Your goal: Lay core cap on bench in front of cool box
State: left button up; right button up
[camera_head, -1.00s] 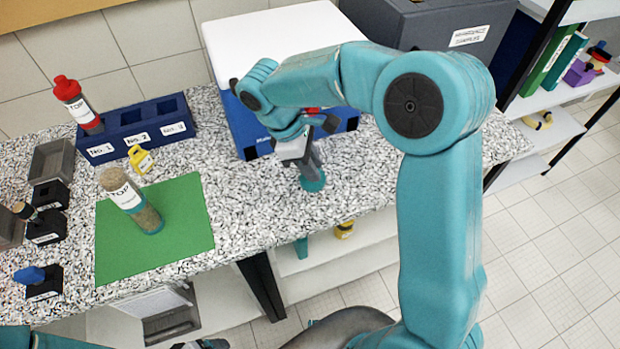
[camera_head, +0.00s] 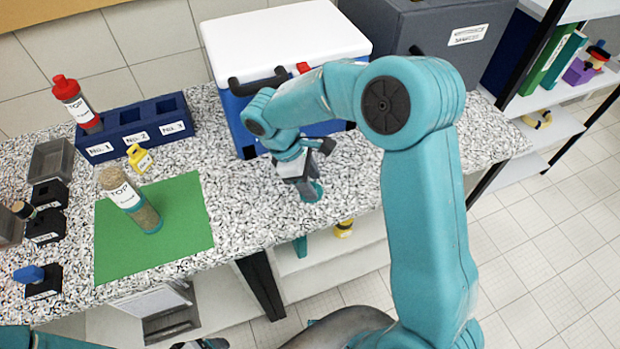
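The cool box (camera_head: 285,40) has a white lid and blue body and stands at the back of the speckled bench (camera_head: 245,215). My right gripper (camera_head: 308,190) points down at the bench just in front of the box. A teal round piece shows at its lower end. I cannot tell whether this is a fingertip or a cap, or whether the fingers are open. No separate core cap is clearly visible on the bench there. A sand-filled core tube (camera_head: 146,214) marked TOP is on the green mat (camera_head: 185,232).
A blue rack (camera_head: 137,130) with numbered slots holds a red-capped tube (camera_head: 76,103) at its left end. A yellow tagged item (camera_head: 140,158) lies before it. Black holders and a grey tray (camera_head: 51,160) stand at left. The bench right of my gripper is clear.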

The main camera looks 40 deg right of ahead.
jog(key=shift+s+r, duration=0.1)
jog(key=shift+r, duration=0.2)
jog(key=shift+w+a+r, duration=0.15)
jog(key=shift+w+r, duration=0.05)
jog(key=shift+r, duration=0.05)
jog(key=v, duration=1.1)
jog(key=shift+r, duration=0.2)
jog(key=shift+s, duration=0.15)
